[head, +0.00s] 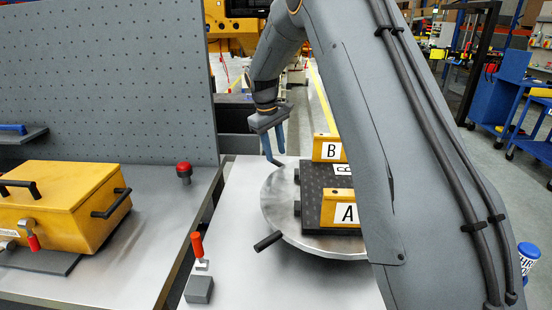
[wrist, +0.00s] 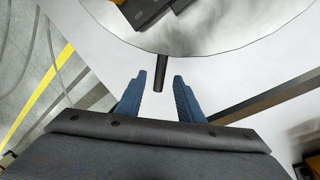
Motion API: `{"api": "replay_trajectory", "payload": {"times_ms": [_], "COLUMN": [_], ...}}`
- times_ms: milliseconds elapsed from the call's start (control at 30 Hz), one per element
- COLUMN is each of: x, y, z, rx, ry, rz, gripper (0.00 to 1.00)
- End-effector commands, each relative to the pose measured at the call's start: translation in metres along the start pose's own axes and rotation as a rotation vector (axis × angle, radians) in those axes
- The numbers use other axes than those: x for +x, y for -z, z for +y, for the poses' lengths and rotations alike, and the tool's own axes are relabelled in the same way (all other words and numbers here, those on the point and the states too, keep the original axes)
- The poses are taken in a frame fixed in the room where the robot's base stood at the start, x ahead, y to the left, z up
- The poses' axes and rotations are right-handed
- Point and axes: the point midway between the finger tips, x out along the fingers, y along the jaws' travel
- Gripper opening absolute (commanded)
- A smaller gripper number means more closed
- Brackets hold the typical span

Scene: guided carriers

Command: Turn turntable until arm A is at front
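The turntable is a round metal disc (head: 282,222) on a pale table, partly hidden by my arm in the head view. It bears a dark plate (head: 312,200) with a yellow block marked A (head: 345,214) on the near side and one marked B (head: 330,148) on the far side. A black rod (head: 268,241) sticks out from the disc's near left edge. My gripper (head: 273,155) is at the disc's far left edge, its blue fingers apart and empty. In the wrist view, a black rod (wrist: 161,72) from the disc's rim (wrist: 205,52) points between the open fingertips; contact cannot be told.
A red-handled clamp (head: 197,247) and grey block (head: 199,289) are at the table's near left. A bench (head: 140,240) on the left bears a yellow case (head: 70,200) and a red button (head: 184,170), before a grey pegboard (head: 110,80). Table space left of the disc is clear.

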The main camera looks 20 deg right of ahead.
Motion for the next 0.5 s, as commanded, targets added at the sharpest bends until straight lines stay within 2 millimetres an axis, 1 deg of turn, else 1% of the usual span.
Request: {"api": "replay_trajectory", "payload": {"times_ms": [33,200,333,500], "x": [-0.009,-0.033,-0.043,-0.047], "y": [0.001,0.001,0.001,0.0], "z": [0.0,0.0,0.0,0.0], "rx": [0.0,0.0,-0.001,-0.001], "ry": [-0.002,-0.001,0.0,0.001], "rz": [0.004,0.003,0.002,0.0], "gripper": [0.34,0.34,0.34,0.34]}}
